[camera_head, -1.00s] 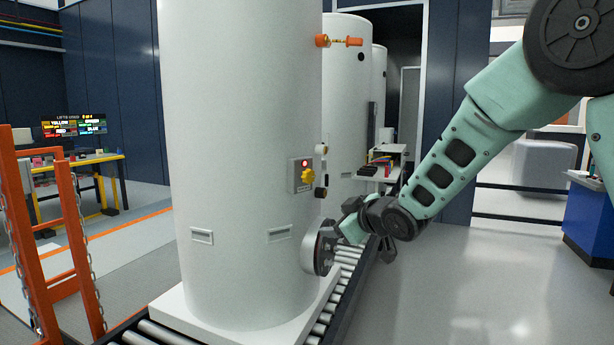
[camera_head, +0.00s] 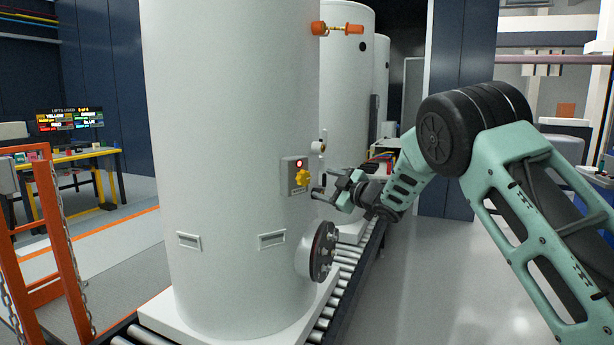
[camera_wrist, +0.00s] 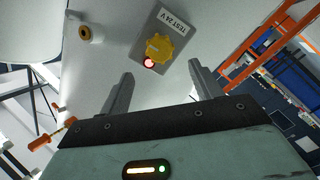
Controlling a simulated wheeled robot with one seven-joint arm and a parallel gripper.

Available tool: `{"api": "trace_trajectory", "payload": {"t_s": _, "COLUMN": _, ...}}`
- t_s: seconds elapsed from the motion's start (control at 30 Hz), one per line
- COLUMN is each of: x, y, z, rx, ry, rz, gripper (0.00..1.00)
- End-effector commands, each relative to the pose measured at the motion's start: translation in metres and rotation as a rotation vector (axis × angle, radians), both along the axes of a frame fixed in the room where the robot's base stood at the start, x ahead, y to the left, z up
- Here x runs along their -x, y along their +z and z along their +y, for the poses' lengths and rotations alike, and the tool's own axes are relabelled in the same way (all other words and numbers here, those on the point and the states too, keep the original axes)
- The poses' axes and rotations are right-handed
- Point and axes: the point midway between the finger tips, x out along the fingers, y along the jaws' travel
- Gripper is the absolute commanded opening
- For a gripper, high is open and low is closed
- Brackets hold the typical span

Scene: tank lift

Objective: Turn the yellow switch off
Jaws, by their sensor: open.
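The yellow switch (camera_head: 302,178) is a knob on a grey panel (camera_head: 292,166) on the side of the white tank (camera_head: 225,120). A red light (camera_head: 299,163) glows just above it. In the wrist view the yellow switch (camera_wrist: 159,47) and the lit red light (camera_wrist: 149,63) show on the panel, labelled "TEST 24 V". My gripper (camera_head: 330,190) is just right of the switch and a little below it, apart from it. In the wrist view my gripper (camera_wrist: 158,75) is open and empty, with the switch lying beyond and between its fingertips.
A round dark-faced flange (camera_head: 322,251) sticks out below the panel. An orange-handled valve (camera_head: 337,29) is higher on the tank. The tank stands on a roller conveyor (camera_head: 350,262). An orange frame with chains (camera_head: 62,235) stands at left. Floor at right is clear.

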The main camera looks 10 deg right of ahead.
Motion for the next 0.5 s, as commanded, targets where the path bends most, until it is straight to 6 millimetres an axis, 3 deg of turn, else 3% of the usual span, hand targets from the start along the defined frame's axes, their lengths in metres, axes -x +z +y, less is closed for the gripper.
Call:
{"api": "trace_trajectory", "payload": {"t_s": 0.2, "x": -0.037, "y": 0.002, "z": 0.022, "rx": 0.0, "ry": 0.001, "rz": 0.0, "gripper": 0.64}}
{"api": "trace_trajectory", "payload": {"t_s": 0.5, "x": -0.069, "y": 0.001, "z": 0.04, "rx": 0.0, "ry": 0.001, "rz": 0.001, "gripper": 0.64}}
